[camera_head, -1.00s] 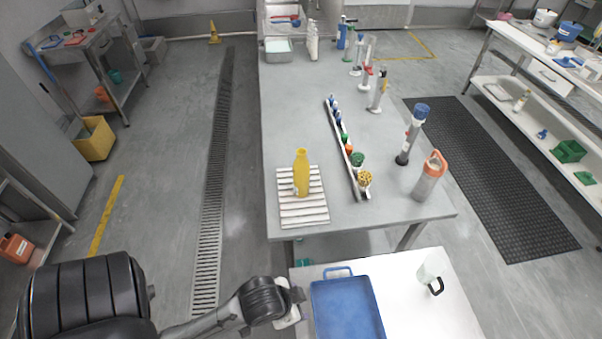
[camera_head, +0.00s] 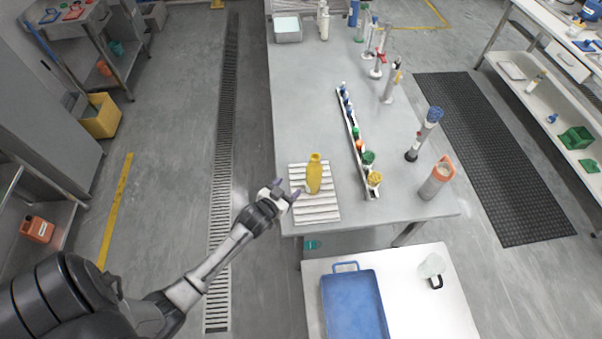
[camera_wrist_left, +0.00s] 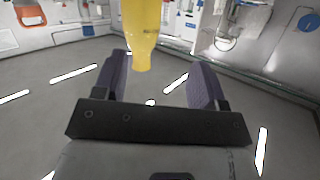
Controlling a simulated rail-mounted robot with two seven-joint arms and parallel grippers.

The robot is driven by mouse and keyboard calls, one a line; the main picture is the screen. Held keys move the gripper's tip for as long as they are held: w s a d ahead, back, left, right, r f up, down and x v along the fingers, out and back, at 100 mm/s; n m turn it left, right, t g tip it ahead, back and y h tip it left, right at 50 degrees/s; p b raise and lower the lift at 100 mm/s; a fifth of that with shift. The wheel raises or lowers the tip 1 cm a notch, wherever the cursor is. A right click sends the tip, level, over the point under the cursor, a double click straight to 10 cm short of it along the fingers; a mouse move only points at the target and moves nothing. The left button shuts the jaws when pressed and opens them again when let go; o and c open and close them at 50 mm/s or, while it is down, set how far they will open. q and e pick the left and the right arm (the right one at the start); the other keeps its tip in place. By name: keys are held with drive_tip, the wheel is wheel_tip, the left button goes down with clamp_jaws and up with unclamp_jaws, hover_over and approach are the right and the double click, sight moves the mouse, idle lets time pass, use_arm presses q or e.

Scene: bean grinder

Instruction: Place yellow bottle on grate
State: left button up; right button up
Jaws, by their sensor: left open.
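The yellow bottle (camera_head: 314,174) appears to stand upright on the white slatted grate (camera_head: 318,210) at the near left corner of the grey table. My left gripper (camera_head: 288,188) is just left of the bottle, over the table's left edge, with its fingers pointing toward it. In the left wrist view the purple-grey fingers (camera_wrist_left: 158,82) are spread apart and empty between. The yellow bottle (camera_wrist_left: 140,35) shows beyond them at the top, partly cut off by the frame. I cannot tell whether a finger touches it. My right gripper is not in view.
Right of the grate is a long rack (camera_head: 357,145) with coloured caps. An orange-topped bottle (camera_head: 437,178) and a blue-topped tube (camera_head: 424,134) stand farther right. A blue tray (camera_head: 353,305) lies on the white near table, beside a clear jug (camera_head: 432,267).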

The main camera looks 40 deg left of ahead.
sight(317, 155)
use_arm(q)
wheel_tip(317, 155, up, 4)
drive_tip(key=w+d+t+h, duration=0.1)
drive_tip(key=d+t, duration=0.1)
drive_tip(key=t, duration=0.1)
drive_tip(key=shift+w+a+r+p, duration=0.1)
drive_tip(key=shift+w+a+p, duration=0.15)
drive_tip(key=shift+w, duration=2)
drive_tip(key=shift+w+a+r+p, duration=0.15)
drive_tip(key=shift+w+a, duration=0.2)
drive_tip(key=shift+w, duration=1.95)
drive_tip(key=shift+w+a+r+p, duration=0.15)
drive_tip(key=shift+w+a, duration=0.15)
drive_tip(key=shift+w, duration=1.95)
clamp_jaws()
